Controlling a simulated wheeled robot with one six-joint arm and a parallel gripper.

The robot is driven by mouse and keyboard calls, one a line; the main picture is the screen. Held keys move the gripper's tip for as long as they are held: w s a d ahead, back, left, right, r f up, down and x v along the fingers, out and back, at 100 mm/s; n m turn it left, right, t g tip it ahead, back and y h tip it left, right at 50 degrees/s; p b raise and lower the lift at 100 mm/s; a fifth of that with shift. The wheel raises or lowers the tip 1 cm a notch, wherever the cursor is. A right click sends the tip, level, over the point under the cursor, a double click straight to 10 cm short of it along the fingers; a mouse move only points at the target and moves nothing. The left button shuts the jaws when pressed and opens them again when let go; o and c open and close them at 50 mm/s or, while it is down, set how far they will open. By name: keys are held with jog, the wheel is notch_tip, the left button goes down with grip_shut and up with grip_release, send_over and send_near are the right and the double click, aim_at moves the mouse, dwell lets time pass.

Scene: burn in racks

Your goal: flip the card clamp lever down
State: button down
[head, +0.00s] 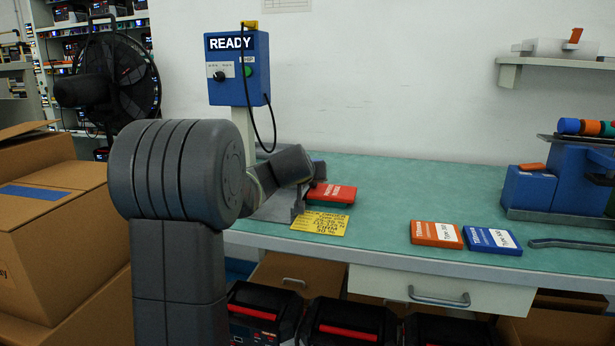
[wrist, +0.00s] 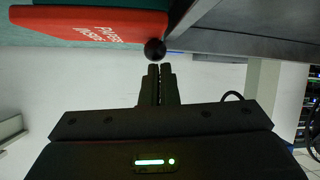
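The wrist view is upside down. In it a round black knob (wrist: 155,50), which looks like the end of the clamp lever, sits just beyond my fingertips beside a red card or case (wrist: 100,20) with white lettering. My gripper (wrist: 160,69) has its two fingers together with nothing visible between them. Whether the tips touch the knob I cannot tell. In the head view the red card (head: 334,195) lies on the bench by a grey metal fixture (head: 275,208). My arm covers most of the fixture, the fingers and the lever.
A blue box reading READY (head: 239,68) stands on a post behind my arm, its cable hanging down. A yellow label (head: 319,223) lies at the bench's front. Orange (head: 436,234) and blue (head: 492,240) cards lie to the right. The green bench (head: 420,190) between is clear.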

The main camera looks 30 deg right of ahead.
jog(key=shift+s+f, duration=0.15)
jog(key=shift+f, duration=0.7)
notch_tip(320, 180, up, 5)
jog(key=a+p, duration=0.2)
jog(key=s+a+f+b, duration=0.4)
jog(key=s, duration=0.1)
jog(key=shift+f, duration=0.3)
jog(key=shift+s+a+f, duration=0.2)
jog(key=shift+s+a, duration=0.25)
jog(key=shift+a, duration=0.05)
